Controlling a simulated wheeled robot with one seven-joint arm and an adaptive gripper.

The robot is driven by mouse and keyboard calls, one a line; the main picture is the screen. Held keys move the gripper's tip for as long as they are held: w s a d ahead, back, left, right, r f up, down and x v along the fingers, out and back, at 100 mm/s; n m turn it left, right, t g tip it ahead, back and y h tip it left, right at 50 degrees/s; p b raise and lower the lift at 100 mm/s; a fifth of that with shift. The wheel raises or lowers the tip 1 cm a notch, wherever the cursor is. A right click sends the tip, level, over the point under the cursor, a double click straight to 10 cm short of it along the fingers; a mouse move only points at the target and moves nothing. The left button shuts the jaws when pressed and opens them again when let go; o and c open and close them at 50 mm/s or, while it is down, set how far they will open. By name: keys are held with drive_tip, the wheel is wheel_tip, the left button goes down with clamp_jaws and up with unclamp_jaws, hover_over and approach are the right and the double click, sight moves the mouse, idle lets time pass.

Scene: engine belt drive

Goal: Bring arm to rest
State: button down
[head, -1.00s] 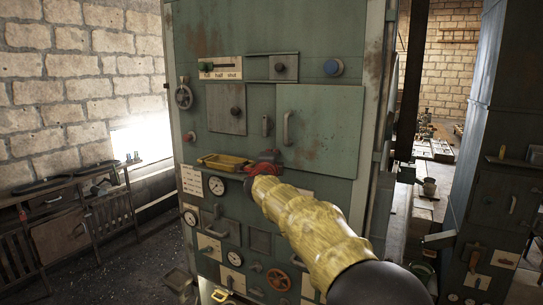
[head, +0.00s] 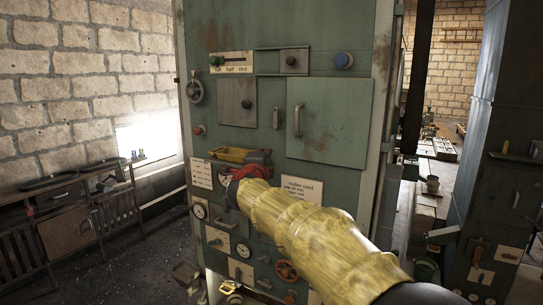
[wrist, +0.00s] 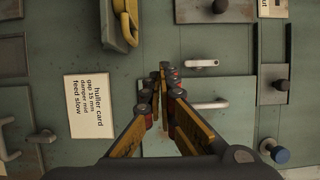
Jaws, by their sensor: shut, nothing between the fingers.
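My arm in its yellow sleeve reaches up from the lower right in the head view. Beyond the fingers is the cabinet front, turned sideways in this view. I cannot tell how far the fingertips are from it.
The huller card (head: 303,188) is on the cabinet, as are a door handle (head: 297,120), a handwheel (head: 195,91) and several gauges, knobs and levers. A bench (head: 65,215) stands along the left wall. A second cabinet (head: 510,200) is at right. Floor shows between the bench and cabinet.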

drive_tip(key=s+a+f+n+g+y, duration=0.45)
drive_tip(key=a+f+n+y, duration=0.35)
drive_tip(key=a+f+n, duration=0.35)
drive_tip(key=s+f+n+g+y+b, duration=0.1)
drive_tip(key=s+f+n+g+b, duration=0.25)
drive_tip(key=s+f, duration=0.6)
drive_tip(key=s+d+f+n+g+h+b, duration=0.1)
drive_tip(key=s+d+f+h+b, duration=0.1)
drive_tip(key=s+d+f+b, duration=0.4)
drive_tip(key=s+d+f+n+g+h+b, duration=0.1)
drive_tip(key=s+d+f+n+h+b, duration=0.1)
drive_tip(key=s+d+f+b, duration=0.5)
drive_tip(key=s+d+f+n+g+h+b, duration=0.1)
drive_tip(key=s+d+f+b, duration=0.6)
drive_tip(key=s+d+f, duration=0.8)
drive_tip(key=s+f+n+g, duration=0.1)
drive_tip(key=s+f, duration=0.2)
drive_tip(key=s, duration=0.8)
drive_tip(key=shift+d+f+h, duration=0.3)
drive_tip(key=shift+f+h, duration=0.05)
drive_tip(key=shift+h, duration=0.05)
